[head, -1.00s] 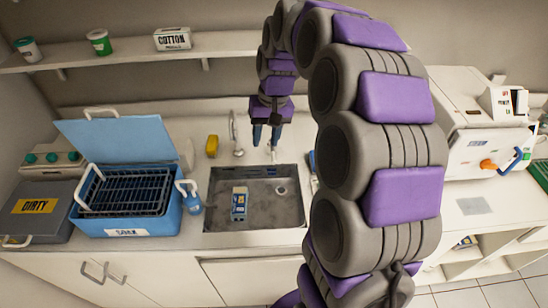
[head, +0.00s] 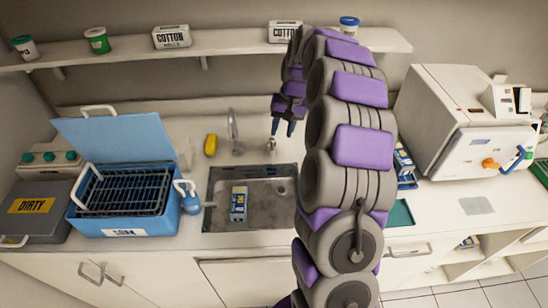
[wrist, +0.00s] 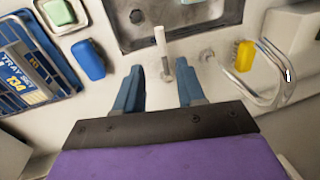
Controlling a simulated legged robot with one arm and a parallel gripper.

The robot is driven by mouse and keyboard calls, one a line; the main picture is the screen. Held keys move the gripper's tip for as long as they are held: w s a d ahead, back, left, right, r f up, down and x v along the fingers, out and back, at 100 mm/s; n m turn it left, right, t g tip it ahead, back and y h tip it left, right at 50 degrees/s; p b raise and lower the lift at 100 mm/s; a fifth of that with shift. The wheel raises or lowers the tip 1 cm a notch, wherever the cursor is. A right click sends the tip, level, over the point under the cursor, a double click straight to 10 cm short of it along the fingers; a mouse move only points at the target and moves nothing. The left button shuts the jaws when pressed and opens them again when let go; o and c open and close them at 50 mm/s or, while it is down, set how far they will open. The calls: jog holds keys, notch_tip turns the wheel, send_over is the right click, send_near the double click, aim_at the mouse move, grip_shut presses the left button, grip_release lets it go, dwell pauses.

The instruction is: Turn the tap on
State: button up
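The tap's slim curved spout (head: 233,130) rises behind the metal sink (head: 222,220), left of my gripper. A pale, stick-like piece, apparently the tap's handle (head: 270,172), shows at the sink's back edge. In the wrist view this handle (wrist: 161,45) points over the sink rim, and its near end lies between my fingertips in the picture. My gripper (head: 283,132) points down behind the sink and is open, its blue fingers (wrist: 162,90) well apart and empty. I cannot tell whether a finger touches the handle. No water is visible.
A yellow sponge (head: 211,145) lies left of the spout. A blue carton (head: 238,204) stands in the sink. The blue basket tub (head: 165,222) is left and a white machine (head: 455,120) right. A shelf (head: 230,46) runs above.

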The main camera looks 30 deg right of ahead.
aim_at(272, 150)
jog(key=f, duration=0.4)
jog(key=a+f+b, duration=0.1)
jog(key=f, duration=0.3)
jog(key=w+a+f+b, duration=0.1)
jog(key=f, duration=0.3)
jog(key=shift+a+f, duration=0.15)
jog(key=shift+f, duration=0.15)
grip_shut()
